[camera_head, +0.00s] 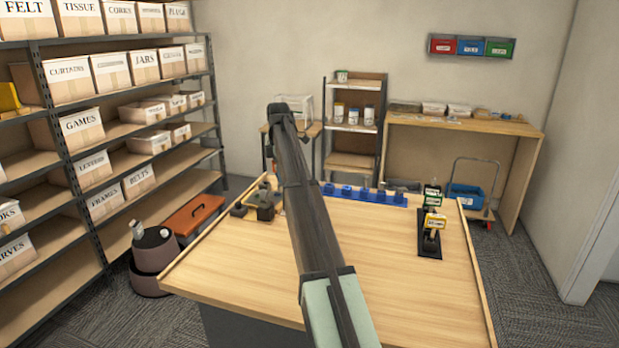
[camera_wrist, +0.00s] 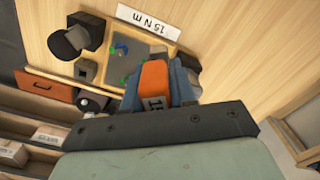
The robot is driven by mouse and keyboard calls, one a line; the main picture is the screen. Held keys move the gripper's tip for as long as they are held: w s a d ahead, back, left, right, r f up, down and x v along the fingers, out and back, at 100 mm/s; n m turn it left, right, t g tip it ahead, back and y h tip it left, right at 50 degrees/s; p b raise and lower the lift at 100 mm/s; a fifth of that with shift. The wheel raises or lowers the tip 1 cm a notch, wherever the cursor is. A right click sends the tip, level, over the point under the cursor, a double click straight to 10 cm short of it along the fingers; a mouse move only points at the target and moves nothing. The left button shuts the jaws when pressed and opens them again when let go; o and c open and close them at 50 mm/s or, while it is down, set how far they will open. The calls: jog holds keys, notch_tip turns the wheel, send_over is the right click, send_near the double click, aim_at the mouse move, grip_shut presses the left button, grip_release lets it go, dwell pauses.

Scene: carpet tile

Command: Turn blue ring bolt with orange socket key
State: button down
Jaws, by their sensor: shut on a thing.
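The orange socket key (camera_wrist: 155,76) is in the wrist view, with its orange body marked "15". My gripper (camera_wrist: 156,84) is shut on it, with blue-grey fingers on either side. The key's working end is hidden beneath the grip. Beyond it lies a wood-rimmed panel (camera_wrist: 176,50) with a grey face and small blue and green parts. I cannot tell whether the key touches any bolt. In the head view my arm hides the gripper.
A "15 N m" label (camera_wrist: 149,22) lies by the panel. Black and grey fixtures (camera_head: 265,205) stand at the table's back left. A blue strip (camera_head: 366,195) lines the back edge, and a black rack (camera_head: 430,238) with coloured tags stands right. The table front (camera_head: 420,300) is clear.

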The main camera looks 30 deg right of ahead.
jog(key=w+d, duration=0.1)
jog(key=w, duration=0.6)
jog(key=shift+r+m, duration=0.4)
jog(key=shift+r, duration=0.05)
jog(key=shift+w, duration=0.1)
jog(key=shift+f, duration=0.25)
